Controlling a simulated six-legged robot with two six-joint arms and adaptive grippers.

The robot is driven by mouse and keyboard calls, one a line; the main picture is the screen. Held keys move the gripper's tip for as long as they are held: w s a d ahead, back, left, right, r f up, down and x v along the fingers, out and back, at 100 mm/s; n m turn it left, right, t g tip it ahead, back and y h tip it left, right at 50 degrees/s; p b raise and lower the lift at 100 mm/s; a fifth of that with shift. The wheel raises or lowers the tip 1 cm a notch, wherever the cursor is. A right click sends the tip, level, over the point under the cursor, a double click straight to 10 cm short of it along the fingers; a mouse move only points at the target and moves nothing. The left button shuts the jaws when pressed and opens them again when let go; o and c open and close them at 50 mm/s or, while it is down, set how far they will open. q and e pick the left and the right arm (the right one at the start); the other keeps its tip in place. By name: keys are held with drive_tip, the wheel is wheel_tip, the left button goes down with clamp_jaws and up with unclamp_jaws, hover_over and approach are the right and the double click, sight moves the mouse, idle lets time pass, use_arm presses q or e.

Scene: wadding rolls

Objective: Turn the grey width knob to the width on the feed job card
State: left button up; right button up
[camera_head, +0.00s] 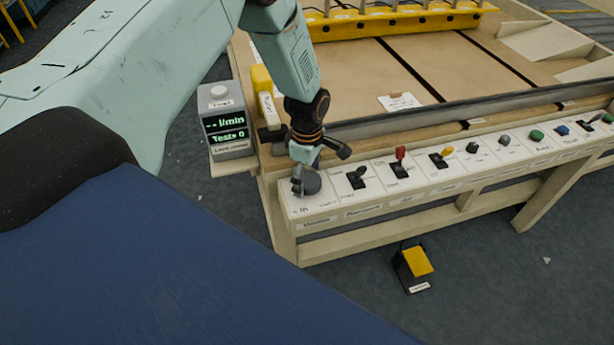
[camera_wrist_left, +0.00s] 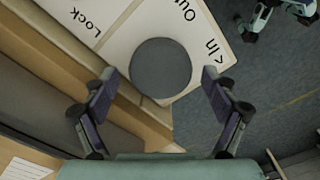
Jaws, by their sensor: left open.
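The grey width knob (camera_head: 311,182) sits at the left end of the white control panel. In the left wrist view the round grey knob (camera_wrist_left: 160,68) shows from above, with the words "Lock", "Out" and "In" around it. My left gripper (camera_head: 318,165) is directly above the knob in the head view. In the left wrist view its two fingers (camera_wrist_left: 158,95) are open, spread wide on either side of the knob, with visible gaps. A white card (camera_head: 400,102) lies on the table; its text is too small to read. My right gripper is not in view.
Several levers and coloured knobs run along the panel (camera_head: 420,183) to the right. A grey display box (camera_head: 226,130) stands left of the panel. A yellow foot pedal (camera_head: 416,262) is on the floor. A rail (camera_head: 440,108) runs behind the panel.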

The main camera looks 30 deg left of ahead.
use_arm(q)
drive_tip(key=shift+d+r, duration=0.1)
drive_tip(key=shift+d, duration=0.05)
drive_tip(key=shift+d, duration=0.1)
drive_tip(key=shift+c, duration=1.3)
drive_tip(key=shift+a, duration=0.2)
drive_tip(key=c, duration=0.9)
drive_tip(key=shift+d+m, duration=0.1)
drive_tip(key=shift+m, duration=0.2)
